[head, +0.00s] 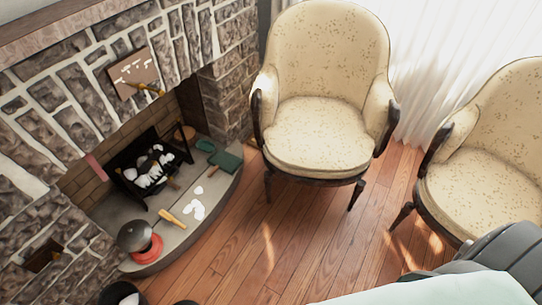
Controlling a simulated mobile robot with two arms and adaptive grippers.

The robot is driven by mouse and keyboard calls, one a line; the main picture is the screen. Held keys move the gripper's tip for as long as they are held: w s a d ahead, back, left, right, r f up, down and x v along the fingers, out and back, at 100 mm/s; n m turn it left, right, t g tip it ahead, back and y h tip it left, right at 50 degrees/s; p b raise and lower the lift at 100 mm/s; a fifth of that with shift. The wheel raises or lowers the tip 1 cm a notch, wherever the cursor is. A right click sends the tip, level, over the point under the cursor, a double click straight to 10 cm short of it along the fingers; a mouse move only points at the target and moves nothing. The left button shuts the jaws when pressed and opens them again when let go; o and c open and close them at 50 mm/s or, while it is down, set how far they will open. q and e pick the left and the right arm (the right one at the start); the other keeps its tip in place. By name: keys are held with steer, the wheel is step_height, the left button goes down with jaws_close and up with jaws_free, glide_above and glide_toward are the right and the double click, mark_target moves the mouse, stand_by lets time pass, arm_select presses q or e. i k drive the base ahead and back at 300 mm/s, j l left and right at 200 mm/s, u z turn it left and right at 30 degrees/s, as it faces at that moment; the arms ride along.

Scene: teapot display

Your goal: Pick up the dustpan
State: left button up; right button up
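A dark green flat item (226,162), which looks like the dustpan, lies on the grey stone hearth at its far right end, beside the brick side of the fireplace. A smaller green part (205,146) shows just behind it to the left; I cannot tell whether it is the dustpan's handle. Neither of my grippers can be made out in the head view. Grey and pale parts of my own body fill the lower right corner.
The hearth (150,245) also holds a black grate (150,165) with white lumps, a yellow-handled item (172,218), white scraps (195,207) and a grey-and-red round object (140,240). Cream armchairs stand at centre (320,130) and right (480,190). Wooden floor (280,240) is clear in front.

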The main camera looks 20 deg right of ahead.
mark_target(222, 160)
steer(key=z, duration=0.25)
steer(key=i+l+z, duration=0.2)
steer(key=i, duration=0.25)
steer(key=i+l+z, duration=0.2)
steer(key=i, duration=0.3)
